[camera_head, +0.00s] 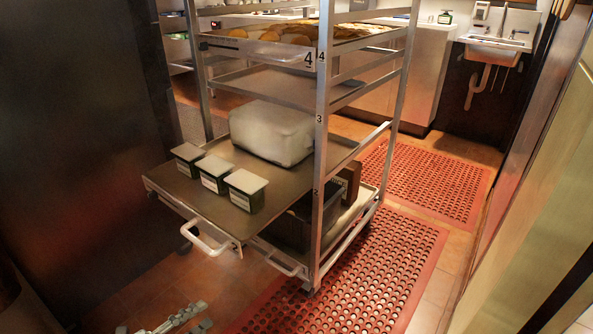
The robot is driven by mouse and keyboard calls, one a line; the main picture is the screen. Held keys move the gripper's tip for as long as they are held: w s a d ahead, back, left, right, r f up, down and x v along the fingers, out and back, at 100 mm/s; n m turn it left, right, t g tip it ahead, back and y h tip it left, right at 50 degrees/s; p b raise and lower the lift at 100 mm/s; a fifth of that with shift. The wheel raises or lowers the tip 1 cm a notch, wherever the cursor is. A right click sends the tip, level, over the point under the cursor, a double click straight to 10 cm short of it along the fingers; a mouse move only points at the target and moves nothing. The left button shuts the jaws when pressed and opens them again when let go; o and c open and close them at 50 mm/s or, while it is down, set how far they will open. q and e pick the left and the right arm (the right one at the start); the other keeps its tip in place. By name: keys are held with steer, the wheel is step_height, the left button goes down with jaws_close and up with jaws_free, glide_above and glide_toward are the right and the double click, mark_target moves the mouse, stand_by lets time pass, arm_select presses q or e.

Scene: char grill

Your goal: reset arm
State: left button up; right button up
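My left gripper (172,321) shows at the bottom edge of the head view, left of centre. Only some grey finger and linkage parts are visible, and the rest is cut off by the frame. It is low over the tiled floor, in front of the rack and apart from the pulled-out tray's white handle (206,244). I see nothing held in it, but its opening is not clear. My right gripper is not in view.
A metal rack (320,150) stands ahead. Its pulled-out tray (160,180) carries three small lidded containers (216,172) and a large wrapped block (272,133). Red perforated mats (350,290) lie to the right. A dark wall (75,150) bounds the left; a sink (495,45) is far right.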

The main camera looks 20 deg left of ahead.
arm_select(q)
step_height(320, 180, down, 6)
steer(key=w+n+g+y, duration=0.2)
steer(key=n+g+y, duration=0.2)
steer(key=n+y, duration=0.45)
steer(key=s+d+f+n+g, duration=0.1)
steer(key=s+d+n+g, duration=0.5)
steer(key=s+n, duration=0.3)
steer(key=shift+s+d+f+g, duration=0.35)
steer(key=shift+d+g, duration=0.05)
steer(key=shift+g, duration=0.5)
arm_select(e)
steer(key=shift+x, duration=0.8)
arm_select(q)
steer(key=shift+n+h, duration=0.25)
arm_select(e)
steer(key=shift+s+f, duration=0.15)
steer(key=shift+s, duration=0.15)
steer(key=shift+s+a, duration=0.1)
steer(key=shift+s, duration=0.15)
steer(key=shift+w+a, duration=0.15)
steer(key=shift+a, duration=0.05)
